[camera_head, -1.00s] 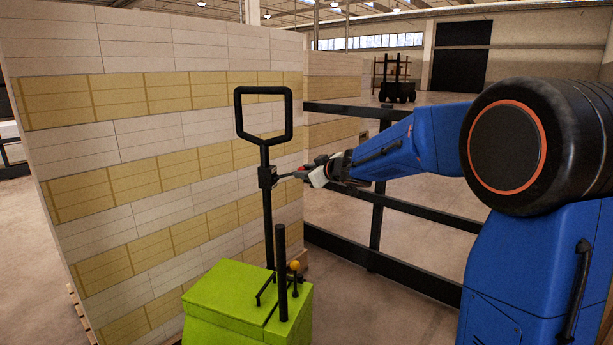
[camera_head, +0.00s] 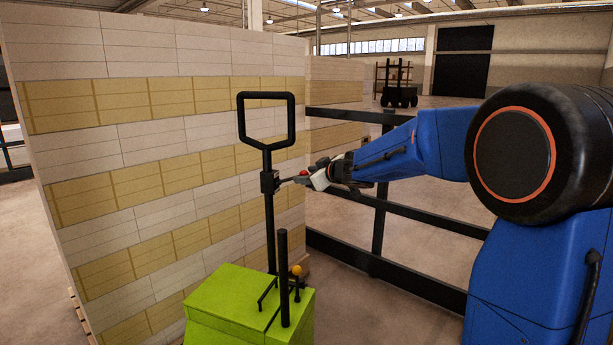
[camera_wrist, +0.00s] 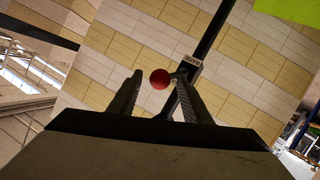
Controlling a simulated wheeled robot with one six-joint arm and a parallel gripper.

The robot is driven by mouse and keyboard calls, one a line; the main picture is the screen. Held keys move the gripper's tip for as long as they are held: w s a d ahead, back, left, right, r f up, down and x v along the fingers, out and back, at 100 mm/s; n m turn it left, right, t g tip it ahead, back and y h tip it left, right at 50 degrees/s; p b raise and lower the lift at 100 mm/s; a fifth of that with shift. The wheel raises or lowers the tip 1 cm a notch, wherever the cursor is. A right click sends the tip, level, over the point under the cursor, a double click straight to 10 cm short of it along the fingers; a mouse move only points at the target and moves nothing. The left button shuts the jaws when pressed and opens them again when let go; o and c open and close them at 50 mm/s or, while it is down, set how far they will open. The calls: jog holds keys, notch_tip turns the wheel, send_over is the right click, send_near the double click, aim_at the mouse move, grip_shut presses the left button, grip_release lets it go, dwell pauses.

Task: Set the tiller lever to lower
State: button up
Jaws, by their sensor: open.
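The tiller (camera_head: 269,225) is a black upright shaft with a loop handle (camera_head: 266,95), rising from a green truck body. A small black box (camera_head: 268,182) sits on the shaft below the loop. The lever's red knob (camera_head: 304,173) is right of this box, at my gripper (camera_head: 308,178). In the wrist view the red knob (camera_wrist: 160,79) shows between the two dark fingers of my gripper (camera_wrist: 158,82), nearer the right one. The fingers stand apart. A small label (camera_wrist: 193,60) is on the box, too small to read surely. The lever's stem is partly hidden by the right finger.
A tall stack of white and tan reams (camera_head: 150,150) stands close behind the tiller. A dark rail fence (camera_head: 375,225) runs behind my arm.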

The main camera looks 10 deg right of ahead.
jog(key=v, duration=1.7)
jog(key=shift+r, duration=0.15)
jog(key=s+d+f+m+h, duration=0.2)
jog(key=s+d+m+h, duration=0.25)
jog(key=s, duration=0.25)
jog(key=s+d+f+m+h, duration=0.25)
jog(key=s+d+h, duration=0.2)
jog(key=s, duration=0.35)
jog(key=s+a+f+g+y, duration=0.2)
jog(key=s+a+f+g, duration=0.2)
jog(key=s+f, duration=0.5)
jog(key=s+a+f+m+g+y, duration=0.1)
jog(key=s+a+f+g, duration=0.3)
jog(key=s+f, duration=0.4)
jog(key=s+y, duration=0.1)
jog(key=s, duration=0.5)
jog(key=shift+s+a+f+g, duration=0.2)
jog(key=shift+a+f+g, duration=0.05)
jog(key=shift+f+g, duration=0.15)
